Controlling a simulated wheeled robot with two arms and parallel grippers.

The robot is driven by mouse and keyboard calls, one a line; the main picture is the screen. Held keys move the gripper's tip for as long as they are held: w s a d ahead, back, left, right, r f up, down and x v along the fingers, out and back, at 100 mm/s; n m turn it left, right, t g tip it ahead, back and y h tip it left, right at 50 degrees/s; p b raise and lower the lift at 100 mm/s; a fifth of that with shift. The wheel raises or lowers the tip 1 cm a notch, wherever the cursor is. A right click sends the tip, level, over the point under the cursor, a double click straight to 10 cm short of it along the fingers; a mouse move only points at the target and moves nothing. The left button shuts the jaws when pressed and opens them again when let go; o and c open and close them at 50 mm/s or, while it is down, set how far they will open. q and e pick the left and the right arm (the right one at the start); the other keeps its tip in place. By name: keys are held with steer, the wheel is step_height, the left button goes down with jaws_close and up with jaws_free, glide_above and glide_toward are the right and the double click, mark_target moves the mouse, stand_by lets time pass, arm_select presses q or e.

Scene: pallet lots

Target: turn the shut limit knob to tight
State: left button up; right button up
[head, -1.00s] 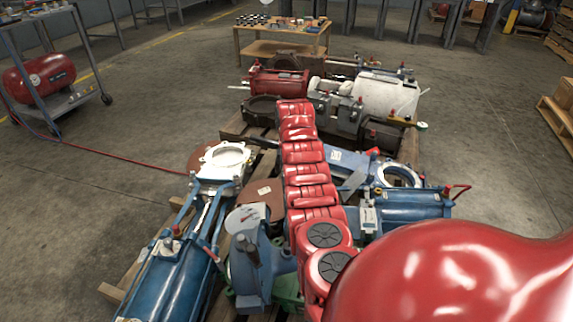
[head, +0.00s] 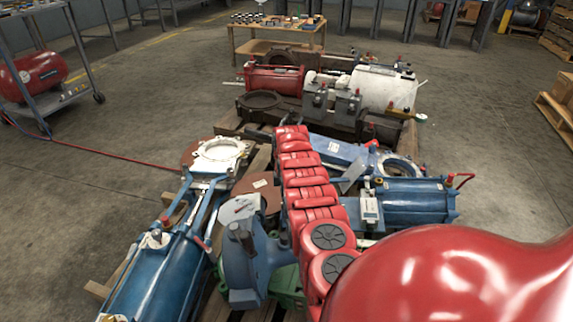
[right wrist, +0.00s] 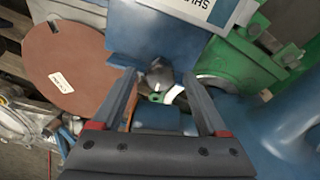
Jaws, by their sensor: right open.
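My right gripper (right wrist: 158,78) is open in the right wrist view, its two dark fingers pointing at a small dark grey faceted knob (right wrist: 159,70). The knob sits between and beyond the fingertips, against blue metal; contact cannot be told. A white plate (right wrist: 205,9) with cut-off, upside-down lettering reading "SHU" is above it. In the head view my red arm (head: 306,182) reaches forward over the pallet; its gripper and the knob cannot be made out there. My left gripper is not in view.
A brown disc (right wrist: 68,65) with a white tag lies left of the fingers, and a green flanged part (right wrist: 245,58) lies right. Blue valves, such as the left one (head: 165,265), crowd the pallet. A compressor cart (head: 45,100) stands left.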

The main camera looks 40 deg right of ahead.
steer(key=shift+c, duration=0.3)
jaws_close()
